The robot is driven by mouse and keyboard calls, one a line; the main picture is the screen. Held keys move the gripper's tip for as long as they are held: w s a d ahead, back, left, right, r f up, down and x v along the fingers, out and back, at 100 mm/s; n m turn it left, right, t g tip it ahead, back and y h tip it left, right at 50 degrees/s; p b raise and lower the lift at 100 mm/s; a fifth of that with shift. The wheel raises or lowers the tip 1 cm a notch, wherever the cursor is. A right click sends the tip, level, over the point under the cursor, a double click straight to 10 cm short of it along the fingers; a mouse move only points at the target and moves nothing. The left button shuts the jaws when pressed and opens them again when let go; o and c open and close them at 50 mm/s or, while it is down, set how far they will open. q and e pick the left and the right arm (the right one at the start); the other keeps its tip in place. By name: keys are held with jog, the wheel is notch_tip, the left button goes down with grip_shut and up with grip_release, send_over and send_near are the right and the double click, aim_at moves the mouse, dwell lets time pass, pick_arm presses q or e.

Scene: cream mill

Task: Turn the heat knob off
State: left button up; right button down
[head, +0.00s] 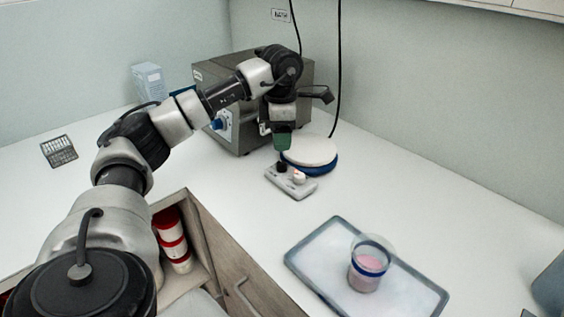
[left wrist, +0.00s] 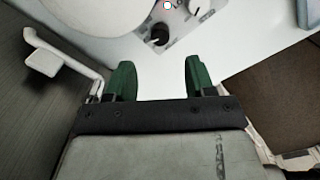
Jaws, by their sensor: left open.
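A light grey control panel (head: 291,186) lies on the white counter. It carries a black knob (head: 281,166) at its left and a pale knob (head: 299,177) at its right, with a lit red light between them. I cannot read which knob is the heat knob. My left gripper (head: 283,151) points down just above the black knob. In the left wrist view its green fingers (left wrist: 158,72) are apart and empty, and the black knob (left wrist: 159,35) shows beyond the gap between them, not gripped. The pale knob (left wrist: 200,6) is partly cut off at the top edge.
A round white plate with a blue rim (head: 318,166) is right behind the panel. A grey metal machine (head: 240,138) stands behind my left arm. A tray (head: 322,293) with a pink-filled beaker (head: 364,279) is at the front right. The counter right of the panel is clear.

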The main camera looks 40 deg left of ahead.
aim_at(281, 163)
pick_arm(q)
notch_tip(281, 163, down, 6)
jog(key=shift+f, duration=0.7)
pick_arm(e)
jog(key=shift+w+d+r, duration=0.1)
jog(key=shift+w+d, duration=0.15)
jog(key=shift+d, duration=0.35)
pick_arm(q)
jog(key=c, duration=0.9)
